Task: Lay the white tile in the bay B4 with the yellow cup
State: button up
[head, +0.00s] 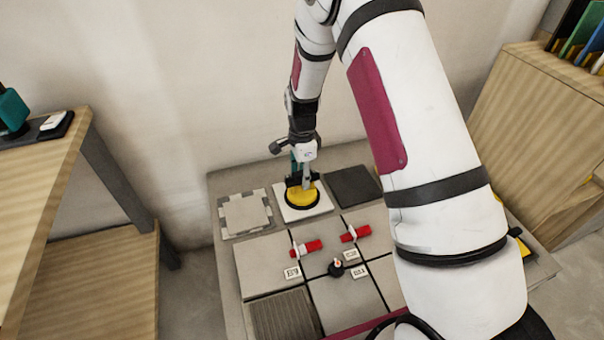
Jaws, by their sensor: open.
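The yellow cup (297,198), with a dark rim around its base, sits on the white tile (318,211). The white tile lies at the back middle of the grey table. My gripper (301,182) is open and points down at the cup's top, partly in front of it. I cannot tell whether the fingers touch the cup. Small white labels (292,272) stand among the bays, but their text is too small to read surely, so I cannot tell which bay is B4.
A light patterned tile (245,213) lies left of the white tile and a dark tile (352,187) lies right. Two red-and-white pieces (306,247) (355,233) and a small black knob (336,268) stand on the grey slabs. A ribbed dark tile (285,316) lies at the front left.

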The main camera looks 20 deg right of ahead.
notch_tip(320, 180, up, 12)
jog(key=s+r+n, duration=0.4)
jog(key=s+r, duration=0.5)
jog(key=r, duration=0.2)
jog(key=s+r+n, duration=0.5)
jog(key=s, duration=0.6)
jog(key=s+r+n, duration=0.4)
jog(key=s, duration=0.7)
jog(key=s+f+n, duration=0.2)
jog(key=s+n, duration=0.3)
jog(key=s, duration=0.6)
notch_tip(320, 180, up, 29)
jog(key=t+p, duration=0.4)
jog(key=p, duration=2.3)
jog(key=shift+w+d, duration=0.15)
jog(key=shift+w, duration=0.15)
